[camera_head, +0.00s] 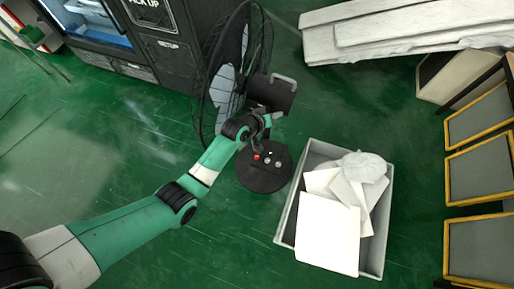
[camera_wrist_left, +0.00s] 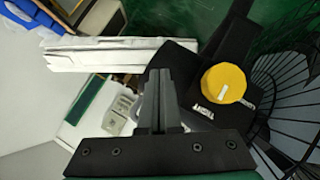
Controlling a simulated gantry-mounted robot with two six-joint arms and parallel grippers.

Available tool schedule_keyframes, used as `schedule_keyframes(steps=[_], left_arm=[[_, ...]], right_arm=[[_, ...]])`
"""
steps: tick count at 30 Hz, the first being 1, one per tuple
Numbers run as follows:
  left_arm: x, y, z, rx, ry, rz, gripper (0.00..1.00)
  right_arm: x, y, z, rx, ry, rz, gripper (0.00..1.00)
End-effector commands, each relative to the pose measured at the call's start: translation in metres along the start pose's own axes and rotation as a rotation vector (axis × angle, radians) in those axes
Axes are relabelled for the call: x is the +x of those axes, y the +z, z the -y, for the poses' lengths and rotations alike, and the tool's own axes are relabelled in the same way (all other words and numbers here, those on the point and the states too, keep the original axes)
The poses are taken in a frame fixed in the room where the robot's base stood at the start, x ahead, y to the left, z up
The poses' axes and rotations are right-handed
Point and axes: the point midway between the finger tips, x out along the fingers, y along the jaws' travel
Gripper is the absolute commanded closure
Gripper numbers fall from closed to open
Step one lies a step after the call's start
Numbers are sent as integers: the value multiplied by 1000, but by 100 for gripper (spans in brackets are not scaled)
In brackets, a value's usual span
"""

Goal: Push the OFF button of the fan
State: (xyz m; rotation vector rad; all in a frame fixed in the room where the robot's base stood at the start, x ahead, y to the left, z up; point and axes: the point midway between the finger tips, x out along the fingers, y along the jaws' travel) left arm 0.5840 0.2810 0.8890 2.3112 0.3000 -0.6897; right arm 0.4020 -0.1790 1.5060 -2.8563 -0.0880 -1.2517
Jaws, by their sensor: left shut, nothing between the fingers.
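The fan has a black wire cage (camera_head: 222,75), a dark housing with a grey handle (camera_head: 270,92), and a round black base (camera_head: 264,181). A red button (camera_head: 256,157) sits on the base among several small pale buttons; their labels are too small to read. My left gripper (camera_head: 273,117) is shut and empty, beside the fan's stand and below the housing in the picture. In the left wrist view, its closed fingers (camera_wrist_left: 160,80) are left of a yellow knob (camera_wrist_left: 223,83) on a black panel, apart from it. My right gripper is not in view.
A grey bin (camera_head: 284,225) holding white sheets stands right of the fan base. White boards (camera_head: 400,30) lie at the top right, and yellow-framed panels (camera_head: 478,180) stand at the right edge. A black vending machine (camera_head: 165,45) is behind. Green floor is open at lower left.

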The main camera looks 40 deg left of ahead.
Motion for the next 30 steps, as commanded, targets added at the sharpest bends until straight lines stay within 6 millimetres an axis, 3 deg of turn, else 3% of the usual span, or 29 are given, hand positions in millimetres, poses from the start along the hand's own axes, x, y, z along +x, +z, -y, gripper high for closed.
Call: schedule_keyframes(steps=[1,6,12,15,20,30], left_arm=[[15,25,28,-10,-23,19,100],[39,76,88,-40,-85,70,100],[63,125,151,-70,-139,100,100],[71,138,171,-80,-153,101,100],[76,144,185,-89,-163,98,100],[75,143,185,-90,-164,96,100]], right_arm=[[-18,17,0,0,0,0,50],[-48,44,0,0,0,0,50],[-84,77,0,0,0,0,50],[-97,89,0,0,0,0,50],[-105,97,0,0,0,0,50],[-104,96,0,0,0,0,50]])
